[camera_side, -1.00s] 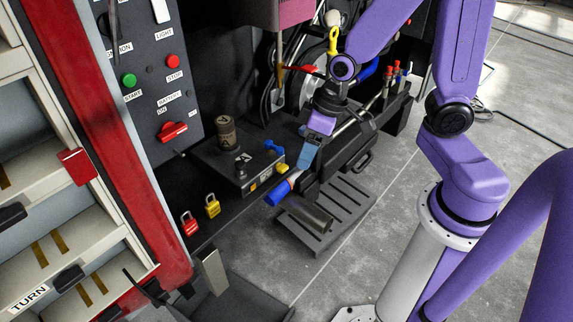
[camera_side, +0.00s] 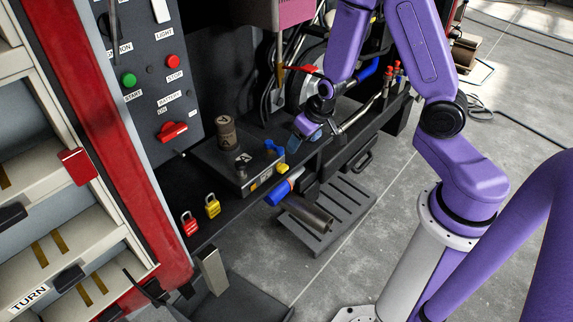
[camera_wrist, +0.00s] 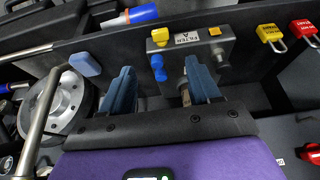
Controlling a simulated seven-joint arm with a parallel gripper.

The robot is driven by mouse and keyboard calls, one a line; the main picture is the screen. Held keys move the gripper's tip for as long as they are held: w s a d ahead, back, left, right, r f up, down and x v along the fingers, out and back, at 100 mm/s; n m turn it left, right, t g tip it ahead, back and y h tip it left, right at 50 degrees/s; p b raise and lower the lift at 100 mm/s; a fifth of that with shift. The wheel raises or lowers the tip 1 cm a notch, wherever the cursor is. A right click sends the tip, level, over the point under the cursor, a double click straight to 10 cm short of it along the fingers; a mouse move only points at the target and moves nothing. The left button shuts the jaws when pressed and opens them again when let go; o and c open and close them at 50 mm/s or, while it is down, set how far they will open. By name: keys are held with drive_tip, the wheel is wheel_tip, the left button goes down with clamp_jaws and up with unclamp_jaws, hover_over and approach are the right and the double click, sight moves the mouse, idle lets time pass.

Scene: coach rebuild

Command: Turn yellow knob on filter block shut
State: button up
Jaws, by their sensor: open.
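The dark filter block (camera_side: 222,160) sits on the black shelf, with a filter label on its front. Its yellow knob (camera_side: 283,168) is at the front right corner, with a blue knob (camera_side: 272,147) just behind. In the wrist view the yellow knob (camera_wrist: 160,35) lies beyond the blue knob (camera_wrist: 157,66), near the block's left edge. My gripper (camera_wrist: 162,82) is open, its two blue fingers spread. The blue knob appears between the fingertips in that picture; I see no contact. In the side view my gripper (camera_side: 296,140) is right of the blue knob, with its fingertips partly hidden.
A dark canister (camera_side: 227,133) rises from the block. Red (camera_side: 189,225) and yellow (camera_side: 212,206) padlocks are to the left. A grey pipe (camera_side: 358,118) is to the right.

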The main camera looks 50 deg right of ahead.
sight(285, 168)
drive_tip(key=x, duration=1.4)
drive_tip(key=shift+r, duration=0.1)
drive_tip(key=c, duration=1)
